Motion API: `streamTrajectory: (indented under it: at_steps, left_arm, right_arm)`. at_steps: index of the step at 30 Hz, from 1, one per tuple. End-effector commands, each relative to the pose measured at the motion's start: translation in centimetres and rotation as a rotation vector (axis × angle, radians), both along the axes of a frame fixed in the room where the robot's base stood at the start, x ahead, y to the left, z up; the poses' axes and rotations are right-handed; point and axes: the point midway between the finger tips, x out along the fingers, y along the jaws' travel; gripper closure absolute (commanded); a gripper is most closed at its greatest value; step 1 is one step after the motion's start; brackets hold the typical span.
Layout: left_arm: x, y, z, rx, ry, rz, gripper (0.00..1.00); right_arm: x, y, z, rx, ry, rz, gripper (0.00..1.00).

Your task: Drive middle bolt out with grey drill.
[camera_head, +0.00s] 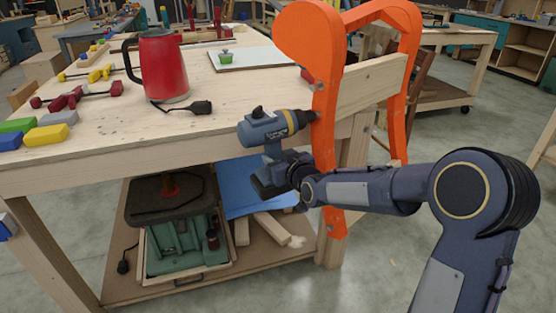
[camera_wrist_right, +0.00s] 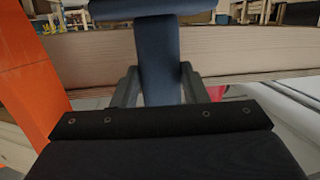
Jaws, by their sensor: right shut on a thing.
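The grey-blue drill (camera_head: 262,130) with a yellow ring is held level, its dark chuck pointing right at the orange chair form (camera_head: 328,60). The chuck's tip is at the front orange upright, about mid-height; I cannot tell whether it touches. My right gripper (camera_head: 276,163) is shut on the drill's handle. In the right wrist view the handle (camera_wrist_right: 160,50) stands between the two fingers (camera_wrist_right: 160,80). A small bolt head (camera_head: 319,86) shows above the chuck on the upright. The middle bolt is not clearly visible, perhaps behind the chuck. My left gripper is out of view.
The wooden workbench (camera_head: 90,160) carries a red kettle (camera_head: 163,65), red clamps (camera_head: 75,97) and coloured blocks (camera_head: 47,134). A wooden rail (camera_head: 372,85) joins the orange uprights. Floor is free to the right.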

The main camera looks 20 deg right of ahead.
Motion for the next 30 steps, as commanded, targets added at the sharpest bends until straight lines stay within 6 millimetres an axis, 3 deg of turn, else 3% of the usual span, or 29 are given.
streamTrajectory:
  at_steps: [30]
  left_arm:
    - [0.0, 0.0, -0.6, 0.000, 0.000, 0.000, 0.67]
  right_arm:
    - [-1.1, -0.3, 0.8, 0.001, -0.012, 0.000, 1.00]
